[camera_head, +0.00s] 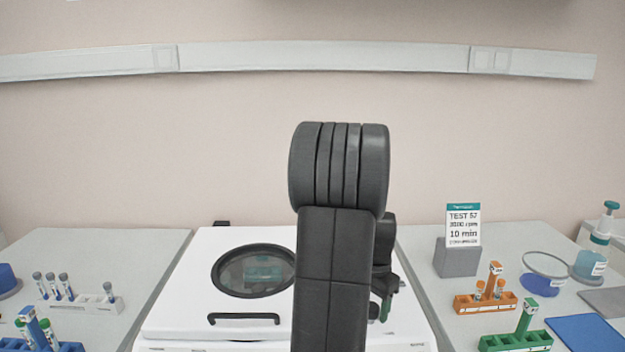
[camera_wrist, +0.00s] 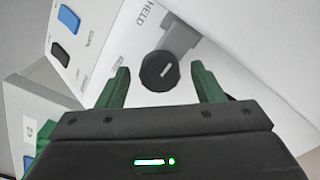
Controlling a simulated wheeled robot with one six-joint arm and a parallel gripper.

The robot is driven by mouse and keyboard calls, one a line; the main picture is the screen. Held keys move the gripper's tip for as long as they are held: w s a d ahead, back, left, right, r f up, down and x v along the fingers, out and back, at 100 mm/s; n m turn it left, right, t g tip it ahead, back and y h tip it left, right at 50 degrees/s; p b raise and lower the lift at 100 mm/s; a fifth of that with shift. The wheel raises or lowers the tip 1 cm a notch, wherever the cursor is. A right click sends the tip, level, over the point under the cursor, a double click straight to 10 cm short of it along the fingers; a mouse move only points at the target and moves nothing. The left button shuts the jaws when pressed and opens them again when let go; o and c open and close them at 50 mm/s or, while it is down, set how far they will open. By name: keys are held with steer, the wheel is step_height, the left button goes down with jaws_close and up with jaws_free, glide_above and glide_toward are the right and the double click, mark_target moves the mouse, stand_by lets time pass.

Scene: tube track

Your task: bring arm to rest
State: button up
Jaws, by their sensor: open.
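My arm stands upright in the middle of the head view and hides part of the white centrifuge (camera_head: 190,300). The centrifuge lid is down, with a round dark-rimmed window (camera_head: 253,271) and a black handle (camera_head: 244,318). My gripper (camera_wrist: 160,82) shows in the wrist view with its two green fingers apart and nothing between them. Beyond the fingers is a white panel with a black knob (camera_wrist: 159,71), a blue button (camera_wrist: 68,18) and a black button (camera_wrist: 60,54). In the head view the gripper is mostly hidden behind my arm.
On the left bench stand a white rack (camera_head: 80,303) with several tubes and a blue rack (camera_head: 68,347). On the right are an orange rack (camera_head: 485,303), a green rack (camera_head: 515,342), a grey block with a sign (camera_head: 463,225), a pump bottle (camera_head: 590,262) and a blue mat (camera_head: 585,333).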

stand_by(0.4)
step_height(320, 180, up, 14)
step_height(320, 180, down, 14)
steer(key=shift+r, duration=0.2)
steer(key=shift+f, duration=0.3)
steer(key=n, duration=1.3)
steer(key=shift+n+b, duration=0.35)
steer(key=shift+n, duration=0.05)
steer(key=n, duration=0.4)
